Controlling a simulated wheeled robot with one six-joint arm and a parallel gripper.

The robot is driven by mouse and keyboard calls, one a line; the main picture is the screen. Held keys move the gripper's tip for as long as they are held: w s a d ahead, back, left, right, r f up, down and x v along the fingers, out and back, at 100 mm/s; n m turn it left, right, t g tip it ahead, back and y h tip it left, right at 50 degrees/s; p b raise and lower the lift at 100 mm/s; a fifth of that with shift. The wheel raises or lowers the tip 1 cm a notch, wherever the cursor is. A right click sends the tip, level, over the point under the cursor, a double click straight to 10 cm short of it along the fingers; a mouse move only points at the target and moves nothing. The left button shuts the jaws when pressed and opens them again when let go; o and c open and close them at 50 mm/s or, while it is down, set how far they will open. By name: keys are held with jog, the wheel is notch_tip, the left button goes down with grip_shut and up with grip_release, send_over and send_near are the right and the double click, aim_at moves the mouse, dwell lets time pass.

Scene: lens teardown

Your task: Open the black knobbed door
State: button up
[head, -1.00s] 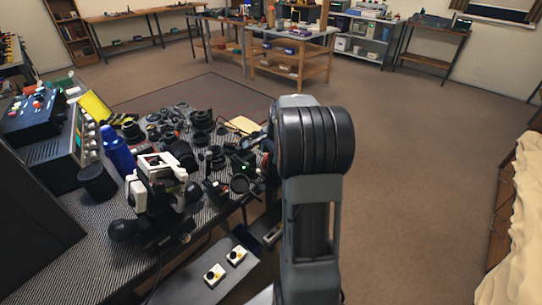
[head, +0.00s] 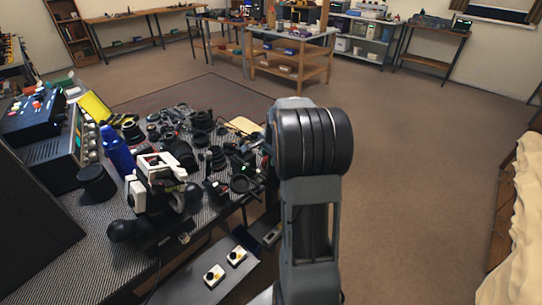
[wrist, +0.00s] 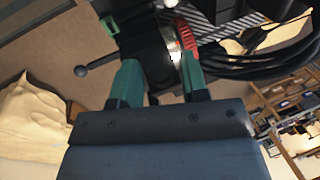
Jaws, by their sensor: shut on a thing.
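In the wrist view the two green fingers of my gripper (wrist: 160,66) are shut on a black part (wrist: 155,48). What part it is, I cannot tell. A thin black rod with a ball knob (wrist: 80,70) sticks out to the left of the fingers. A red ridged ring (wrist: 184,36) and a bright metallic spot sit beside the right finger. I cannot make out a door with certainty in either view. In the head view my arm covers the right end of the bench, and my gripper is hidden.
The bench (head: 75,272) holds a white-and-black device (head: 160,180), a blue bottle (head: 116,152) and many dark lens parts. Black cables (wrist: 265,62) loop right of my fingers in the wrist view. Open floor (head: 420,150) lies right of my arm.

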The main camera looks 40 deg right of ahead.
jog(key=h+b, duration=0.1)
jog(key=a+h+b, duration=0.1)
jog(key=b, duration=0.1)
jog(key=f+h+b, duration=0.1)
jog(key=shift+s+a+t+b, duration=0.15)
jog(key=shift+a+t+b, duration=0.15)
jog(key=shift+t, duration=0.1)
jog(key=o, duration=0.7)
jog(key=shift+c, duration=0.2)
jog(key=shift+r, duration=0.15)
jog(key=p+v, duration=0.1)
jog(key=v, duration=1.2)
jog(key=shift+a+r+p, duration=0.25)
jog(key=shift+a+p, duration=0.05)
jog(key=shift+p, duration=0.05)
jog(key=shift+n, duration=0.3)
